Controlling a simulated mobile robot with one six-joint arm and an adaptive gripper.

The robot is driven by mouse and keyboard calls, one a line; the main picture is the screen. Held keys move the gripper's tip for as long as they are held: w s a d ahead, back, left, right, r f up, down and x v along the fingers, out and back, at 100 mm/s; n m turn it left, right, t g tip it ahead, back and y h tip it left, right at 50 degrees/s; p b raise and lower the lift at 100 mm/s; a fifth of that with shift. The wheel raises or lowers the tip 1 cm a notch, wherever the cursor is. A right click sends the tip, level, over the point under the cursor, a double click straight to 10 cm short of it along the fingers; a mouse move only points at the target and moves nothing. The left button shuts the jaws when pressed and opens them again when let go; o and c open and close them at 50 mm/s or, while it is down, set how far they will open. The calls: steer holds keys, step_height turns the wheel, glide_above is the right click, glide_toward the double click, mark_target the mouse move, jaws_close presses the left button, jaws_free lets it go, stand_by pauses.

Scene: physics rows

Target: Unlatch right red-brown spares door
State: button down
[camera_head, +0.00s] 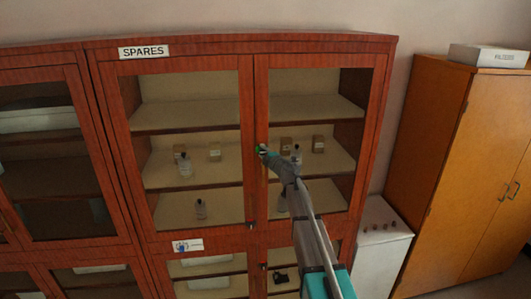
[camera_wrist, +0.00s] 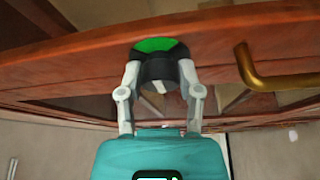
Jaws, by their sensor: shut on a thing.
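The right red-brown spares door (camera_head: 368,140) is glazed and closed in its frame, under the SPARES sign (camera_head: 143,52). My gripper (camera_head: 264,151) is at this door's left stile, about mid-height. In the wrist view, my gripper (camera_wrist: 159,76) is shut on a dark round latch knob (camera_wrist: 160,68), one finger on each side. A green marking (camera_wrist: 158,45) shows at the knob's base on the red-brown wood. A brass handle (camera_wrist: 246,66) sticks out to the right of the knob, apart from my fingers. The latch's inner parts are hidden.
The left spares door (camera_head: 250,100) is closed beside it. Small bottles (camera_head: 185,168) and boxes stand on shelves behind the glass. A low white cabinet (camera_head: 378,250) and an orange-brown wooden cupboard (camera_head: 450,170) stand to the right.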

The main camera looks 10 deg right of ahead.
steer(key=shift+c, duration=1.3)
jaws_free()
steer(key=shift+s+f, duration=0.1)
